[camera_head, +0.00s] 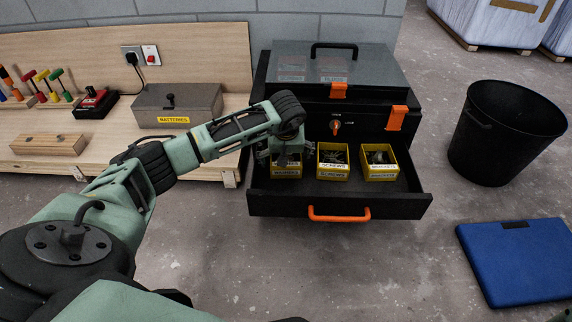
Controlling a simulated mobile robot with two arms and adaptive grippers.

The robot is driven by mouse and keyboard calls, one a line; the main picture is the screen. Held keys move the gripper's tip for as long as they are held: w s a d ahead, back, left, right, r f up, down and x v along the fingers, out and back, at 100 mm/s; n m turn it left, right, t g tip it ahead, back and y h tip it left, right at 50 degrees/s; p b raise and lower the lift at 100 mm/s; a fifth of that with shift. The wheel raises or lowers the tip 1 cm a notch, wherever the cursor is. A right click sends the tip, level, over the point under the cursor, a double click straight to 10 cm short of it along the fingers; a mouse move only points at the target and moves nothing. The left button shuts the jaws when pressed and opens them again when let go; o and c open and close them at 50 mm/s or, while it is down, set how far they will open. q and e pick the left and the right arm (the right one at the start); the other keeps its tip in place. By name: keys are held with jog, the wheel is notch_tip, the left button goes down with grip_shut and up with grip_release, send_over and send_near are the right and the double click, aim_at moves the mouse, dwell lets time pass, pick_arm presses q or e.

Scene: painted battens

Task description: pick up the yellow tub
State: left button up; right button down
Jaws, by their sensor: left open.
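Three yellow tubs sit side by side in the open black drawer. The left tub (286,171) is partly hidden by my left gripper and wrist. The middle tub (332,170) has a label that seems to read "SCREWS" and holds small metal parts. The right tub (380,173) also holds small parts; its label is too small to read surely. My left gripper (287,155) points down over the left tub and is open. Its fingertips are hard to make out, and I cannot tell if they touch the tub.
The drawer (408,205) has an orange handle (339,215) and belongs to a black tool chest (372,122). A wooden bench (110,150) with a grey batteries box (178,104) stands left. A black bin (505,135) and blue case (515,262) are right. The front floor is clear.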

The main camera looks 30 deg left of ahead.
pick_arm(q)
jog(key=c, duration=1.5)
jog(key=shift+r, duration=0.1)
